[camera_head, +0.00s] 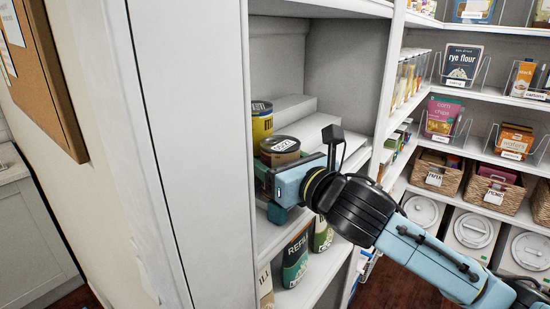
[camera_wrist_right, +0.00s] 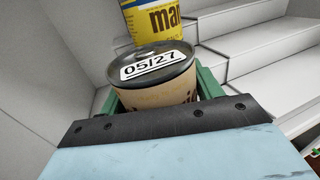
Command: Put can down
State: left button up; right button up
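A short can with a dark lid and a tan label (camera_head: 280,158) is at the shelf's left side, upright or nearly so. In the right wrist view the can (camera_wrist_right: 155,92) shows a "05/27" sticker on its lid. My right gripper (camera_head: 272,188) reaches in from the right, with its green fingers on both sides of the can, close against it. The gripper body hides the can's bottom, so I cannot tell whether it touches the shelf. A yellow and blue can (camera_head: 262,124) stands just behind; it also shows in the right wrist view (camera_wrist_right: 150,22). My left gripper is not in view.
A white stepped riser (camera_head: 318,130) is beside and behind the cans. A white cabinet side (camera_head: 215,150) stands close at left. Green refill packs (camera_head: 295,262) are on the shelf below. Baskets (camera_head: 437,174) and packets fill the shelves at right.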

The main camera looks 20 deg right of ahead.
jog(key=o, duration=0.4)
jog(key=shift+s+r, duration=0.1)
jog(key=shift+r, duration=0.1)
jog(key=v, duration=0.6)
jog(key=shift+d+f, duration=0.1)
jog(key=p+v, duration=0.5)
jog(key=p, duration=0.4)
jog(key=shift+s+d+p, duration=0.15)
jog(key=shift+s+p, duration=0.2)
jog(key=shift+p, duration=0.05)
